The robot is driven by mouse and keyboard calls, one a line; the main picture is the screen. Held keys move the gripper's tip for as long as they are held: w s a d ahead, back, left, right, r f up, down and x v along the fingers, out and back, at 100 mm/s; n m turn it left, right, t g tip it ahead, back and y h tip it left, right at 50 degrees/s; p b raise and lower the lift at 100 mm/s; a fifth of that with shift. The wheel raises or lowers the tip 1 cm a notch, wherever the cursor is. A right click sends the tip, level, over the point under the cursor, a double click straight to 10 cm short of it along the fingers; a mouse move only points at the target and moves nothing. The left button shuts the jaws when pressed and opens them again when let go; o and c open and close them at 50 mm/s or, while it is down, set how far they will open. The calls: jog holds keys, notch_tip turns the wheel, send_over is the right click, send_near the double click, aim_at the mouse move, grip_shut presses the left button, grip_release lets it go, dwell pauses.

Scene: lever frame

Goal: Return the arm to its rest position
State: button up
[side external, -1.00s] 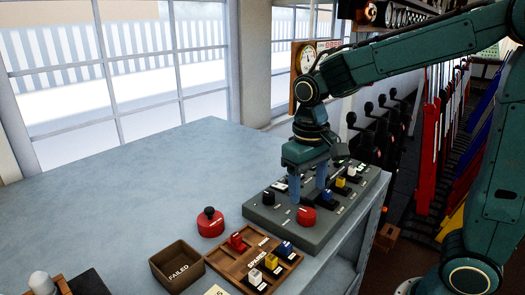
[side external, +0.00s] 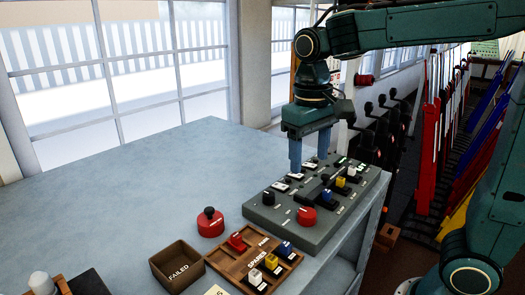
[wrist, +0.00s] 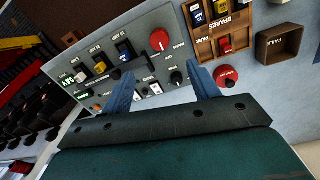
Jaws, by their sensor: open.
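My gripper (side external: 309,160) is open and empty. Its two blue fingers point down above the back left part of the grey control panel (side external: 318,234), apart from it as far as I can tell. In the wrist view my gripper (wrist: 160,88) has its fingers spread, with nothing between them. The panel carries a red round button (side external: 307,217), a black knob (side external: 268,196) and a row of coloured switches, among them a blue one (side external: 327,196), a yellow one (side external: 341,181) and a white one (side external: 351,170).
A wooden spares tray (side external: 228,262) with several switches, a brown FAILED box (side external: 178,267) and a red plunger button (side external: 210,223) stand in front of the panel. Tall coloured levers (side external: 430,150) stand at the right. The table's back left is clear.

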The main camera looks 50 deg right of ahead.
jog(key=s+d+f+n+t, duration=0.1)
jog(key=s+t, duration=0.4)
jog(key=s, duration=0.8)
jog(key=shift+d+f+n+t+y, duration=0.2)
jog(key=shift+f+n+t+y, duration=0.1)
jog(key=shift+f+n, duration=0.3)
